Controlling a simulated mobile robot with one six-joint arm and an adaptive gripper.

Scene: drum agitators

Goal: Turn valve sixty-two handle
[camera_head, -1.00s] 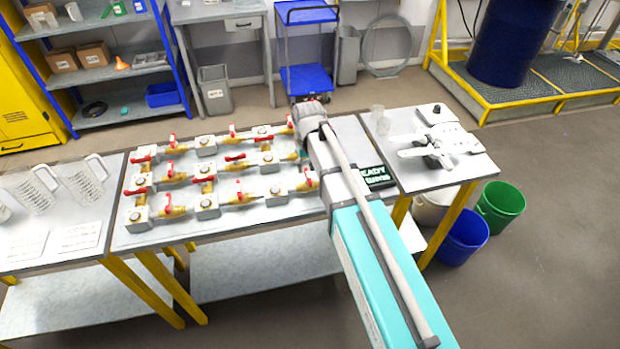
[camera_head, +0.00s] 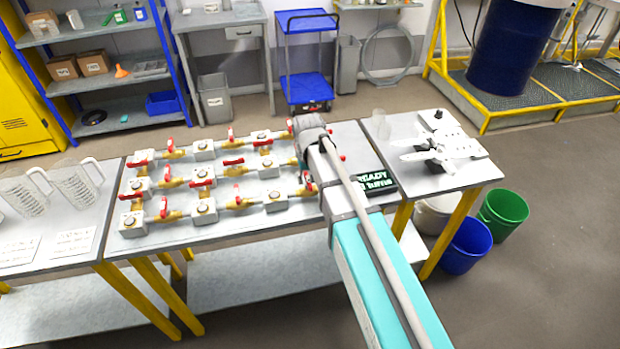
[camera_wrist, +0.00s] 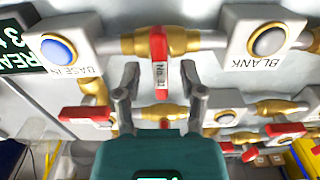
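In the wrist view a red lever handle (camera_wrist: 158,62) sits on a brass valve (camera_wrist: 185,41) in a grey pipe. It carries a white "No." label whose digits I cannot read surely. The handle points across the pipe, toward my gripper. My gripper (camera_wrist: 159,76) is open, with one finger on each side of the handle and visible gaps to both. I cannot tell how deep the fingers reach. In the head view my own arm hides the fingers and this valve. Other red-handled valves (camera_head: 168,211) fill the bench to the left.
A grey block marked BLANK (camera_wrist: 265,40) and a blue-button block (camera_wrist: 65,48) flank the valve. More valves with red handles (camera_wrist: 85,114) lie near the fingers. A dark READY sign (camera_head: 375,181) stands right of my arm.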

